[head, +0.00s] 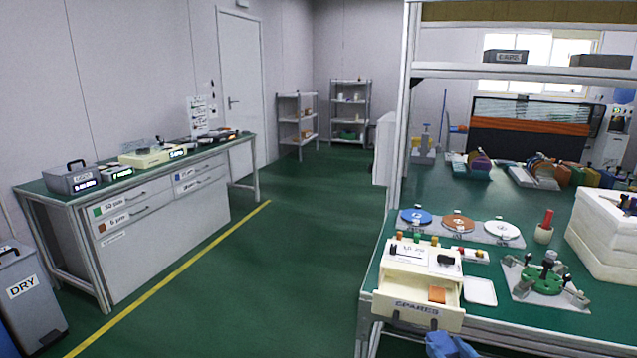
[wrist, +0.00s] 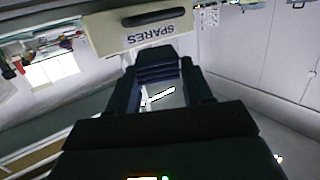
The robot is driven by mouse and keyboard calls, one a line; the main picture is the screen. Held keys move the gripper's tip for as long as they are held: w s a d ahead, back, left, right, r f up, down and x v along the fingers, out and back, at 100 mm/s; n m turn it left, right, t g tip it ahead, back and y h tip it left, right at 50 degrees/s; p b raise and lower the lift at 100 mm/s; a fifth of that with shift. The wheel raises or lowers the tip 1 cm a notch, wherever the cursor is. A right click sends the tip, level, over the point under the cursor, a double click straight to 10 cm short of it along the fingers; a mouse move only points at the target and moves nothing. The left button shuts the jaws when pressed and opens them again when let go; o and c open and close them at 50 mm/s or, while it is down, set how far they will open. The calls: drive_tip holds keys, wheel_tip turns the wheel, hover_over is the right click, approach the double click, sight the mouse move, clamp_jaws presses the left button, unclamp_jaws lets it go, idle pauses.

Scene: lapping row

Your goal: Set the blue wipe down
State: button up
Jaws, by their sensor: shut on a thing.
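A blue shape, by its colour the blue wipe (head: 446,345), shows at the bottom edge of the head view, below the open drawer, and is cut off by the frame. In the wrist view my dark gripper (wrist: 158,70) is closed, with dark blue ribbed material at its tips. The hold is in shadow, so the wipe's outline there is unclear. My gripper is in front of the drawer front marked SPARES (wrist: 150,27), which appears upside down there. Bench or floor contact under the wipe is not visible.
The pulled-out SPARES drawer (head: 385,300) holds an orange piece (head: 437,294). A white tray (head: 480,291) lies right of it on the green bench (head: 540,240). Three discs (head: 458,223) stand behind. A clamp fixture (head: 545,275) is at right. Green floor (head: 310,220) is clear at left.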

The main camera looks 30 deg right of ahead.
drive_tip(key=w+a+f+n+y, duration=0.1)
drive_tip(key=w+a, duration=0.3)
drive_tip(key=a, duration=0.7)
drive_tip(key=w+a+f+n+y, duration=0.2)
drive_tip(key=w+a+f+y, duration=0.1)
drive_tip(key=a, duration=0.9)
drive_tip(key=shift+w+a+f+n+t+y, duration=0.15)
drive_tip(key=shift+w+f+n+t+y, duration=0.25)
drive_tip(key=shift+w, duration=0.65)
drive_tip(key=s+f, duration=0.4)
drive_tip(key=f, duration=0.1)
drive_tip(key=shift+s+f, duration=0.35)
drive_tip(key=shift+f, duration=0.05)
